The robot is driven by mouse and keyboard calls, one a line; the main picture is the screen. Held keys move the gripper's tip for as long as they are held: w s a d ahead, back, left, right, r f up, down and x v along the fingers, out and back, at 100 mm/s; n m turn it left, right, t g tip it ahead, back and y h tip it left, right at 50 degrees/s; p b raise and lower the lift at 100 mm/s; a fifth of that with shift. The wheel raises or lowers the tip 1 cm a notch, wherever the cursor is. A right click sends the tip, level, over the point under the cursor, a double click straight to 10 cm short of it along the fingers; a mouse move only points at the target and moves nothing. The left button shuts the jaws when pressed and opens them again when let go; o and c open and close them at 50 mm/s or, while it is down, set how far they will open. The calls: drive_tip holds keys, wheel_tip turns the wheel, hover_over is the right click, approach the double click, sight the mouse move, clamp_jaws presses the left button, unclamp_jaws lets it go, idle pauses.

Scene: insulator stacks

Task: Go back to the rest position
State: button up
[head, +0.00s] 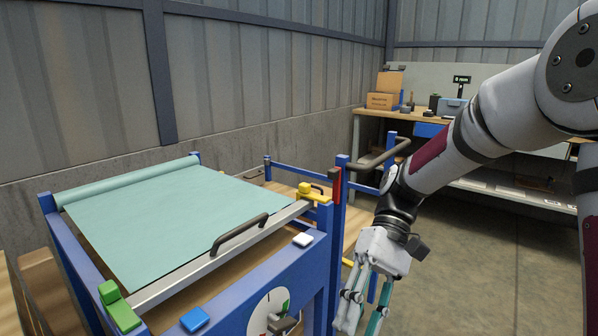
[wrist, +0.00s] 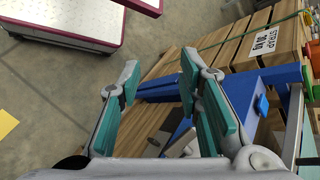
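My gripper (head: 362,312) hangs at the end of my arm in the right half of the head view, pointing down. It is beside the right end of a blue-framed table (head: 313,262), and its fingertips run close to the bottom edge of that view. In the wrist view my gripper (wrist: 160,78) shows two teal-padded fingers standing apart. Nothing is held between them; floor and brown boards (wrist: 158,115) show behind the gap.
The blue table carries a teal sheet (head: 165,215) and a dark handle (head: 238,235). A blue post with a red part (head: 335,186) stands close to my arm. A workbench (head: 372,113) with cardboard boxes (head: 381,101) is behind. Open floor (head: 470,270) lies right.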

drive_tip(key=s+d+r+m+t+h, duration=0.25)
drive_tip(key=s+d+t, duration=0.25)
drive_tip(key=s, duration=0.6)
drive_tip(key=s+d+r+m+t+h, duration=0.1)
drive_tip(key=s+d+r+t+h, duration=0.3)
drive_tip(key=s, duration=0.6)
wheel_tip(320, 180, up, 24)
drive_tip(key=t+y+p, duration=0.1)
drive_tip(key=t+p, duration=0.3)
drive_tip(key=p, duration=1.9)
drive_tip(key=shift+d, duration=0.4)
drive_tip(key=shift+n, duration=0.25)
